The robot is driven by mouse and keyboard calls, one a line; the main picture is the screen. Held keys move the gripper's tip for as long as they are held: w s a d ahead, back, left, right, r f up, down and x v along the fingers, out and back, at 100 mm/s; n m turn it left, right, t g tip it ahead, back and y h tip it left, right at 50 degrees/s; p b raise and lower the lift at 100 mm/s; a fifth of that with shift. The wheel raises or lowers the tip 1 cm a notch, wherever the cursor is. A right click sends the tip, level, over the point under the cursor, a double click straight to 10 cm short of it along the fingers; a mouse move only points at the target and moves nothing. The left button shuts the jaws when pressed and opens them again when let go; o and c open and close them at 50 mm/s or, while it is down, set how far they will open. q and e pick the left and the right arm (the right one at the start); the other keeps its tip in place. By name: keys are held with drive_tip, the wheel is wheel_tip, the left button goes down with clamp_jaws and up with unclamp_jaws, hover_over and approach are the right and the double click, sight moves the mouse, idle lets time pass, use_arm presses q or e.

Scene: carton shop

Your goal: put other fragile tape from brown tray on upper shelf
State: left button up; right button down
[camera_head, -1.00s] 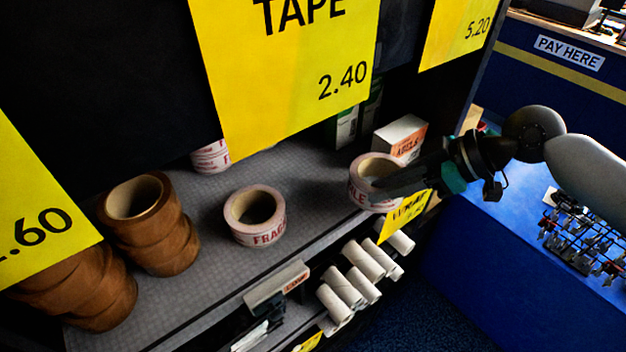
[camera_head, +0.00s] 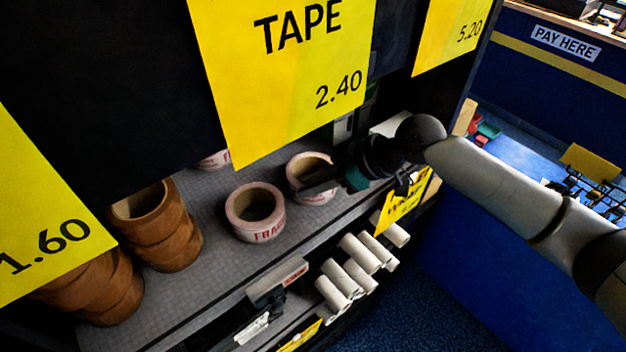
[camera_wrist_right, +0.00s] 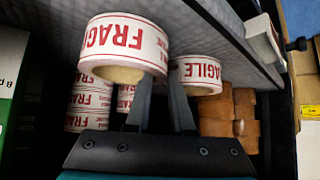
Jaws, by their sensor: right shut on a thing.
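A white fragile tape roll with red print (camera_head: 303,165) is in my right gripper (camera_head: 325,186), over the front part of the upper shelf (camera_head: 222,280). The same roll shows large in the right wrist view (camera_wrist_right: 125,38), at the fingers (camera_wrist_right: 160,105). I cannot tell whether it touches the shelf. Another fragile roll (camera_head: 262,230) lies on the shelf to its left, apart from it; it shows smaller in the wrist view (camera_wrist_right: 203,70). More fragile rolls (camera_wrist_right: 88,100) are stacked behind. The brown tray and my left gripper are not in view.
Brown tape stacks (camera_head: 170,235) stand on the shelf at left. A hanging yellow price sign (camera_head: 285,110) hides part of the shelf's back. White paper rolls (camera_head: 360,270) lie on the level below. A green and white box (camera_wrist_right: 12,85) is close in the wrist view.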

drive_tip(key=c, duration=1.2)
unclamp_jaws()
drive_tip(key=shift+f, duration=0.15)
drive_tip(key=shift+c, duration=0.2)
drive_tip(key=o, duration=0.5)
drive_tip(key=shift+c, duration=0.2)
drive_tip(key=shift+d+r, duration=0.1)
drive_tip(key=shift+r, duration=0.15)
drive_tip(key=b+v, duration=0.1)
drive_tip(key=v, duration=1.1)
drive_tip(key=shift+f, duration=0.1)
